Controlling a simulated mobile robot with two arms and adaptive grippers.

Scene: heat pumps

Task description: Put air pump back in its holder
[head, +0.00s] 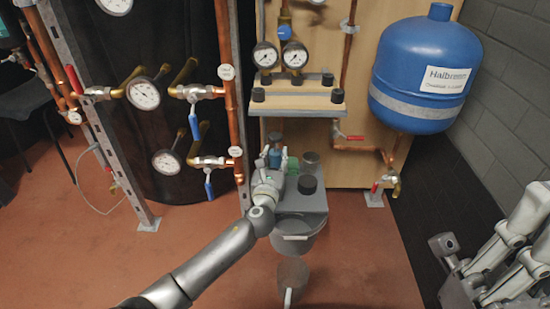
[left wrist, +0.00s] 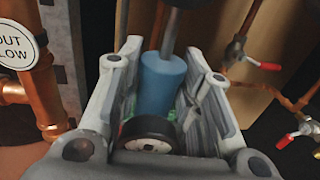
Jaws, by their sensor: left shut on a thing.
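The air pump, as I take it, is a blue cylinder (left wrist: 162,82) with a grey rod at its top and a round black-rimmed gauge (left wrist: 150,135) at its lower end. It sits between the fingers of my left gripper (left wrist: 160,95), which is shut on it. In the head view the left gripper (head: 272,164) is at the grey stand (head: 312,202), with a bit of the blue pump (head: 275,157) showing behind it. I cannot make out the holder or whether the pump touches it. My right gripper (head: 478,272) is at the lower right, away from the stand; its finger opening is unclear.
A dark round-topped item (head: 307,184) and a clear container (head: 311,161) stand close to the left gripper. Copper pipes with valves (head: 208,163) are left, a blue tank (head: 424,75) right. The front floor is mostly clear.

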